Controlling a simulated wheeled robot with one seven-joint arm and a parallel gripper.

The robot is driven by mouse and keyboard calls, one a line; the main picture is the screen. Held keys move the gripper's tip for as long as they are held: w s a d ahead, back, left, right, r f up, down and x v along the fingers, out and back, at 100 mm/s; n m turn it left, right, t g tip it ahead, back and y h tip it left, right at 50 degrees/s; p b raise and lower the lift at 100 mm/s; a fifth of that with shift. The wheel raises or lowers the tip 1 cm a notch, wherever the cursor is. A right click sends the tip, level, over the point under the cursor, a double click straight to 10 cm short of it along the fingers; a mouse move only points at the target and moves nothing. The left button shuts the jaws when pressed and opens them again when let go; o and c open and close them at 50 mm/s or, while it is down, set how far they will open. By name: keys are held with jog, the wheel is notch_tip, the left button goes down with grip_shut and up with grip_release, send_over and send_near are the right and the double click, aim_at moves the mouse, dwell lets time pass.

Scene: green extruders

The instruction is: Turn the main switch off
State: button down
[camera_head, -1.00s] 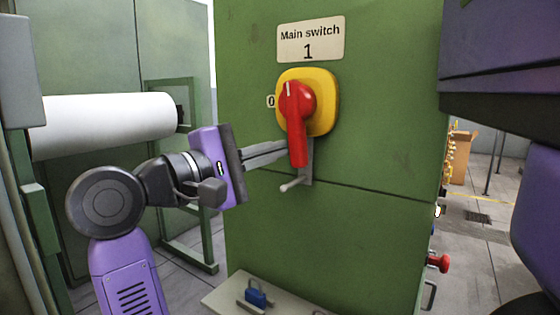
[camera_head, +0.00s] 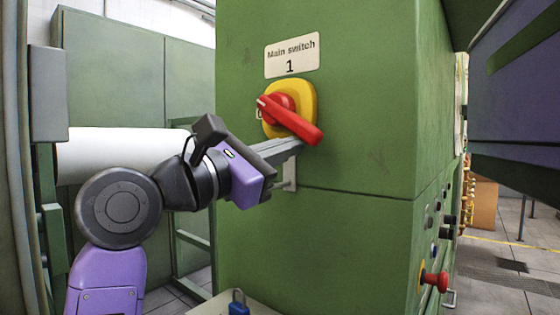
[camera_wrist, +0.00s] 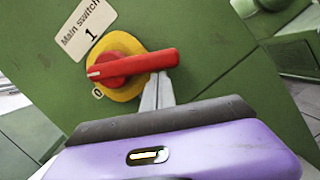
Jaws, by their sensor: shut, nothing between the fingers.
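The main switch has a red handle (camera_head: 292,120) on a yellow plate (camera_head: 307,95), on the green cabinet. The handle slants down to the right, and its white mark is at the left, beside the partly covered "0" label. In the wrist view, the handle (camera_wrist: 140,63) and the "0" label (camera_wrist: 97,94) also show, with the mark close to that label. My gripper (camera_head: 297,147) is shut and empty. Its fingertips (camera_wrist: 159,80) are at the underside of the handle near its free end and appear to touch it; exact contact is unclear.
A "Main switch 1" sign (camera_head: 292,54) is above the switch. A small metal bracket (camera_head: 290,173) is below it. A white roll (camera_head: 115,155) lies behind my arm. A red button (camera_head: 437,281) is on the cabinet's right side. A blue padlock (camera_head: 238,304) is at the bottom.

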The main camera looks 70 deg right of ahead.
jog(key=n, duration=0.2)
jog(key=s+r+n+t, duration=0.1)
jog(key=n, duration=0.1)
jog(key=s+r+n+h, duration=0.1)
jog(key=n, duration=0.1)
jog(key=shift+s+a+r+t, duration=0.1)
jog(key=shift+a+r+t, duration=0.2)
jog(key=shift+t, duration=0.1)
jog(key=shift+s+r, duration=0.2)
jog(key=shift+r, duration=0.1)
jog(key=shift+a+r, duration=0.1)
jog(key=shift+r, duration=0.1)
jog(key=shift+f, duration=0.1)
jog(key=b, duration=0.5)
send_near(305, 124)
jog(key=f, duration=0.2)
jog(key=a+f, duration=0.1)
jog(key=f, duration=0.1)
jog(key=shift+a+f, duration=0.1)
jog(key=shift+f, duration=0.15)
